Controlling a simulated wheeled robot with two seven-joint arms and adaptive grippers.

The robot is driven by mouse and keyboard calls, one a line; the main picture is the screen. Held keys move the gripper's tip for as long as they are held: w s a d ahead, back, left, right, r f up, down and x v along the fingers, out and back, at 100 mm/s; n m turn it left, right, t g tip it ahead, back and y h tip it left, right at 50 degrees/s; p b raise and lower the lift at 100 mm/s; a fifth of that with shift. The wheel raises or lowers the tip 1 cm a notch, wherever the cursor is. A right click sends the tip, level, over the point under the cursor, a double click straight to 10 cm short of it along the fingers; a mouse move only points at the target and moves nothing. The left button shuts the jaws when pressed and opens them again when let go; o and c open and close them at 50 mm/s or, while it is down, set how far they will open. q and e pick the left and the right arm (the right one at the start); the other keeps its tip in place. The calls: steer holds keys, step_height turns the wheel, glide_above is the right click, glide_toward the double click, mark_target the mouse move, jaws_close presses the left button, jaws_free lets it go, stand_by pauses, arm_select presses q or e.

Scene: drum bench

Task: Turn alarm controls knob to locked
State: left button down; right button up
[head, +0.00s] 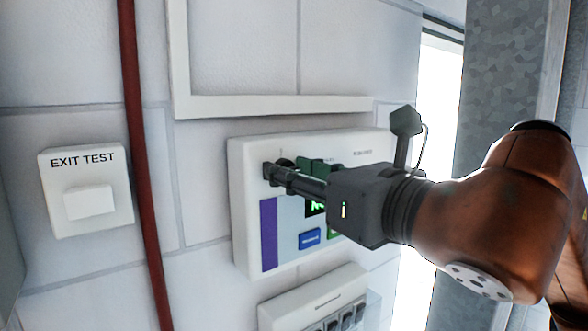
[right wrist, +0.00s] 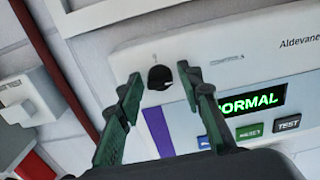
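The alarm controls panel (head: 240,215) is a white box on the wall with a lit green display, which reads NORMAL in the right wrist view (right wrist: 251,104). Its knob (right wrist: 160,77) is small, round and black, near the panel's upper left. In the head view my gripper largely covers the knob. My right gripper (right wrist: 160,78) is open, with one green-padded fingertip on each side of the knob. A gap shows between each fingertip and the knob in the wrist view. I cannot tell how deep the tips reach. My left gripper is out of view.
A white EXIT TEST switch (head: 88,190) is on the wall at the left, beside a vertical red pipe (head: 141,150). Blue and green buttons sit low on the panel. Another switch box (head: 312,300) is below it. A grey metal post (head: 495,90) stands at the right.

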jaws_close()
steer(key=shift+n, duration=0.3)
steer(key=n, duration=1.7)
steer(key=shift+s+a, duration=0.1)
steer(key=shift+s, duration=0.05)
steer(key=shift+f+n, duration=0.1)
steer(key=shift+n, duration=0.2)
stand_by(0.4)
steer(key=shift+o, duration=1.1)
jaws_free()
